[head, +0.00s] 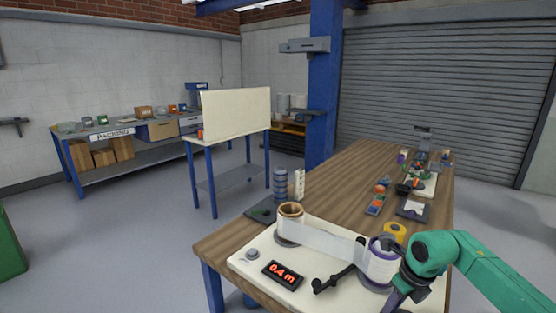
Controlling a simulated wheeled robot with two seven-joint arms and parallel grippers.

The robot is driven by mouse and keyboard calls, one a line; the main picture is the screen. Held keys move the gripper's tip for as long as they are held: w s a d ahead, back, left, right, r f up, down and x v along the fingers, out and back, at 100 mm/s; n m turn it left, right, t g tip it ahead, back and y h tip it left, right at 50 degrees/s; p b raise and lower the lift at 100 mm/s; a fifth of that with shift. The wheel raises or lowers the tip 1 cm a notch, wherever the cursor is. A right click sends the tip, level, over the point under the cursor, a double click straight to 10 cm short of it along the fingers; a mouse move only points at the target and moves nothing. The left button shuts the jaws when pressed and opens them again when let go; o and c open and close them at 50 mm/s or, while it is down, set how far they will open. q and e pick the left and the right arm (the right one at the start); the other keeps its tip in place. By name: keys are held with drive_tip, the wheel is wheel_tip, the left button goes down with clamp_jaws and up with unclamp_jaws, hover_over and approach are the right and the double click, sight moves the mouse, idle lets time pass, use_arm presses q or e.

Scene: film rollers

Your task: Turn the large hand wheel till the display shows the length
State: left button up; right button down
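A cream winding board (247,266) lies at the near end of the wooden table. A red-lit display (283,274) on it reads 0.4 m. A brown core (290,212) stands at its left and a white-and-purple roll (382,262) at its right, with a pale film band (333,242) stretched between them. A black crank bar (340,279) with a knob end sticks out left from the base of the right roll. I cannot make out a separate wheel rim. My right gripper (396,292) is beside the right roll, its fingertips partly hidden. My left gripper is out of view.
A yellow ring (395,231) stands behind the right roll. Grey stacked discs (280,184) and a white block (299,184) stand behind the core. Coloured parts (377,197) and small fixtures lie farther back. Bare wood (335,190) shows at the table's middle.

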drive_tip(key=shift+s+a, duration=0.15)
drive_tip(key=shift+a, duration=0.05)
drive_tip(key=shift+s+a+p, duration=0.25)
drive_tip(key=shift+a+p, duration=0.1)
drive_tip(key=shift+a, duration=0.1)
drive_tip(key=shift+a+r, duration=0.1)
drive_tip(key=shift+a, duration=0.1)
drive_tip(key=c, duration=1.6)
unclamp_jaws()
drive_tip(key=shift+s, duration=0.1)
drive_tip(key=c, duration=1.6)
unclamp_jaws()
drive_tip(key=shift+s+a, duration=0.35)
drive_tip(key=shift+s, duration=0.1)
drive_tip(key=c, duration=1.6)
unclamp_jaws()
drive_tip(key=shift+s+a+p, duration=0.2)
drive_tip(key=shift+p, duration=0.1)
drive_tip(key=shift+s+a+r, duration=0.1)
drive_tip(key=shift+s, duration=0.15)
